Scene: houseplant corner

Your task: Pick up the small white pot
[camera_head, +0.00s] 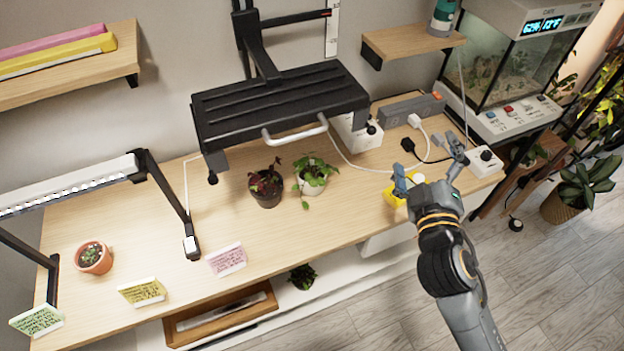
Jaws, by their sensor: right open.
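The small white pot (311,187) stands upright on the wooden table, with a green leafy plant growing out of it. Leaves cover much of its rim. My right gripper (430,163) is open and empty, to the right of the pot and well apart from it. Its fingers are spread over the right part of the table. My left gripper is not in view.
A dark pot (267,196) with a reddish plant stands close to the left of the white pot. A black lamp (280,100) overhangs behind them. A yellow object (393,198) is partly hidden by my right gripper. Cables and a power strip (411,110) lie behind. The table's front middle is clear.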

